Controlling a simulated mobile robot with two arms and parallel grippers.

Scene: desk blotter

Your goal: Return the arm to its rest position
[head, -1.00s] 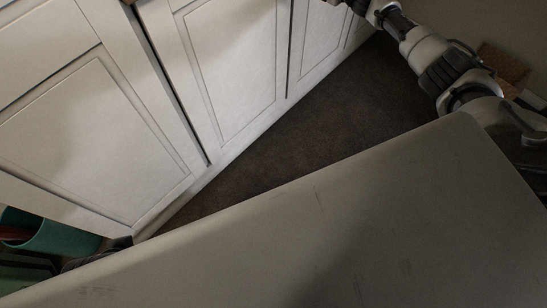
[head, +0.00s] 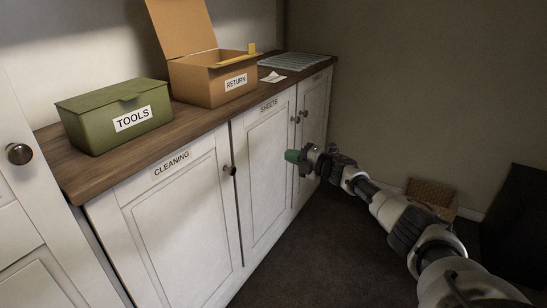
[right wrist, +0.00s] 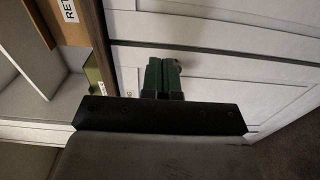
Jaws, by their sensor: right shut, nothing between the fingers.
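My right arm reaches in from the lower right of the head view. Its gripper (head: 294,156) has green fingertips and is in front of the white cabinet doors, below the counter edge. In the right wrist view the two green fingers (right wrist: 163,77) lie side by side, shut, with nothing between them. A round door knob shows just past their tips. I cannot tell whether the fingers touch it. My left gripper is not in view.
A wooden counter (head: 91,174) holds a green TOOLS box (head: 95,118), an open cardboard RETURN box (head: 196,86) and a grey ribbed mat (head: 297,62). Cabinet doors labelled CLEANING (head: 180,225) and SHEETS (head: 262,165) are closed. A wicker basket (head: 432,194) stands by the wall. Dark floor is open between.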

